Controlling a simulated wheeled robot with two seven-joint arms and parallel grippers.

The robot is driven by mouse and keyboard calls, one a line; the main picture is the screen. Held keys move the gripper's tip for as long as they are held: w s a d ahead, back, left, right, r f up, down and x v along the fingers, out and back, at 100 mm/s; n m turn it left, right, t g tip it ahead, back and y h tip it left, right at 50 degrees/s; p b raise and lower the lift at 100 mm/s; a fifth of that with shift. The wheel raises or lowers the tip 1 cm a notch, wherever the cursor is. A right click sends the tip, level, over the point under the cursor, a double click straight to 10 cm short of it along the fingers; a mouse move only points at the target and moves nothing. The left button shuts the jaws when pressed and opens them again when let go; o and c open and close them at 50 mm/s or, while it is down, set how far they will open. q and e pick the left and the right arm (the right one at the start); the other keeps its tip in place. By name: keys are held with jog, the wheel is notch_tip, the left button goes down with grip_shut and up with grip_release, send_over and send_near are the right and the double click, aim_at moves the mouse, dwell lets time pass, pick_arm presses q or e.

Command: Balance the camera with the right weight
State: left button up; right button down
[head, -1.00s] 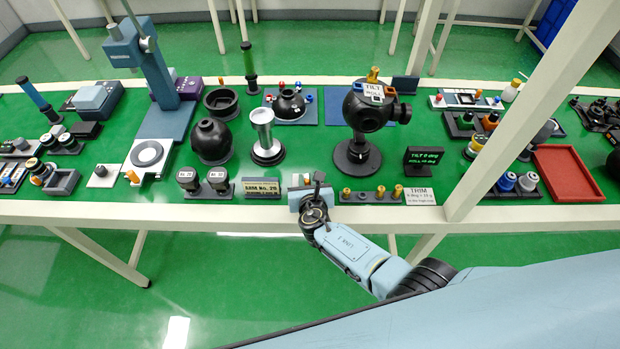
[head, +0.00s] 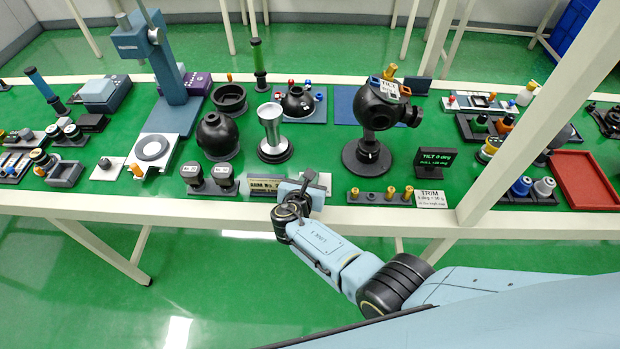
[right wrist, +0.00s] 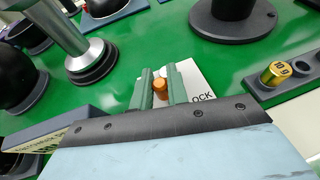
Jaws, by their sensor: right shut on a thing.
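The black ball-shaped camera (head: 372,108) sits on a round-based stand, with a TILT label and a brass piece on top; its label looks slanted. A small black display (head: 434,160) beside it reads TILT 0 deg; the roll value is too small to read surely. Several brass weights stand in the dark TRIM rack (head: 372,198); one weight (right wrist: 273,72) reads 10 g in the right wrist view. My right gripper (head: 308,178) is at the table's front edge, left of the rack. Its green fingers are shut on an orange peg (right wrist: 160,87) over the white LOCK card (right wrist: 197,82). My left gripper is out of view.
A silver spool-shaped column (head: 271,130) and a black sphere (head: 215,135) stand behind and left of my gripper. A nameplate block (head: 264,187) is close on its left.

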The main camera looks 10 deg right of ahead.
jog(key=c, duration=1.4)
grip_release()
jog(key=p+v, duration=0.4)
jog(key=v, duration=0.9)
jog(key=shift+s+r, duration=0.1)
jog(key=shift+s, duration=0.05)
